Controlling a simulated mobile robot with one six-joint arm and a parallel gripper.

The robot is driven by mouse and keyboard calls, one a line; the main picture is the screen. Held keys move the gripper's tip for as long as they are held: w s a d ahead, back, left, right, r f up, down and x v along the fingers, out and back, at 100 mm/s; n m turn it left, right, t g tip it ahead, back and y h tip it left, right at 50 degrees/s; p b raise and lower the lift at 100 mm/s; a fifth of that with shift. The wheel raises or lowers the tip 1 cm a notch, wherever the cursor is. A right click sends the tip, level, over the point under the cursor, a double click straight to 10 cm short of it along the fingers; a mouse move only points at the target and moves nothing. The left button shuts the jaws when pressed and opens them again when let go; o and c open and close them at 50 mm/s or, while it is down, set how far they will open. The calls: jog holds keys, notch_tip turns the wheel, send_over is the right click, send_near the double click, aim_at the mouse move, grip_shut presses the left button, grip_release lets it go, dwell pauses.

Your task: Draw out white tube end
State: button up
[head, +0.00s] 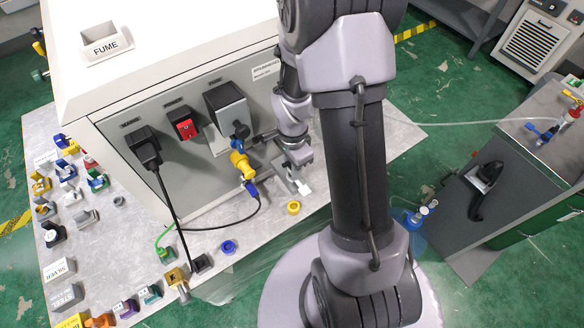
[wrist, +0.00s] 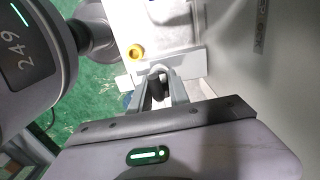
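A thin white tube (head: 455,123) runs from the fittings on the cabinet at the right toward the fume box and passes behind my arm. I cannot make out its end. My gripper (head: 297,178) is low beside the front of the box, over the grey table. A small white piece (head: 305,189) shows at its tips. In the wrist view my gripper (wrist: 161,82) points at a pale bracket or block (wrist: 190,64). A dark piece (wrist: 156,80) shows between the fingers. I cannot tell whether they grip it.
The fume box (head: 215,120) has black, red and yellow-blue connectors on its front. A yellow ring (head: 293,208) and a blue ring (head: 229,247) lie on the table (head: 275,225). Several coloured fittings crowd its left side. A blue bottle (head: 413,218) stands by the right cabinet (head: 520,160).

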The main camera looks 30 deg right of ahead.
grip_shut()
jog(key=shift+r, duration=0.1)
